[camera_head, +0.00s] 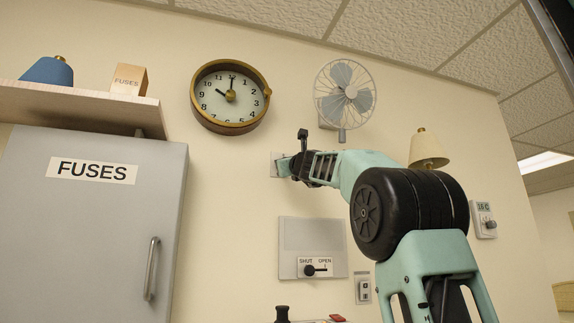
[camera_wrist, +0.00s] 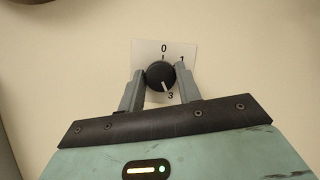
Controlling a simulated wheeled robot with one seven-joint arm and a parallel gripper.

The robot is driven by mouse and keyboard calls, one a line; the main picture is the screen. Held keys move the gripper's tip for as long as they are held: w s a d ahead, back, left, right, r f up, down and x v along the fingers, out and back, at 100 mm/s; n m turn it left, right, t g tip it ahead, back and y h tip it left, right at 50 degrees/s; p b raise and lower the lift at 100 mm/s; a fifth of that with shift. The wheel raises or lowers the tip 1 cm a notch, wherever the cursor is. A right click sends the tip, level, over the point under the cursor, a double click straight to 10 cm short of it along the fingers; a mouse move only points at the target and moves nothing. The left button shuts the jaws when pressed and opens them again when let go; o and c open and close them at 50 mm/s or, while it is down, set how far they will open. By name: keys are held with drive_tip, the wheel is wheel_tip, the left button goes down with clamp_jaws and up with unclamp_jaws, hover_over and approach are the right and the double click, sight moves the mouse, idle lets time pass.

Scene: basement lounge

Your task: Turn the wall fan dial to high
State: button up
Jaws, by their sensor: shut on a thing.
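The wall fan (camera_head: 345,95) hangs high on the wall, right of the clock. Below it, my gripper (camera_head: 284,166) is at a pale dial plate (camera_head: 275,160) on the wall; my wrist hides most of it. In the wrist view, the black round fan dial (camera_wrist: 160,75) sits on a white plate (camera_wrist: 148,47) marked 0, 1 and 3. The white line on the dial points down and slightly right, close to the 3. My gripper's fingers (camera_wrist: 160,85) are shut on the dial, one on each side. The right finger covers part of the plate's right side.
A SHUT/OPEN panel (camera_head: 313,240) with a black knob is below my gripper. A wall lamp (camera_head: 428,148) and a thermostat (camera_head: 484,220) are to the right. The clock (camera_head: 231,96), shelf (camera_head: 80,103) and FUSES cabinet (camera_head: 90,220) are to the left.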

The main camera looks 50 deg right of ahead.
drive_tip(key=shift+f, duration=0.1)
drive_tip(key=o, duration=1)
drive_tip(key=shift+c, duration=0.2)
drive_tip(key=b+v, duration=0.7)
drive_tip(key=v, duration=1)
drive_tip(key=shift+s, duration=0.15)
drive_tip(key=shift+a, duration=0.15)
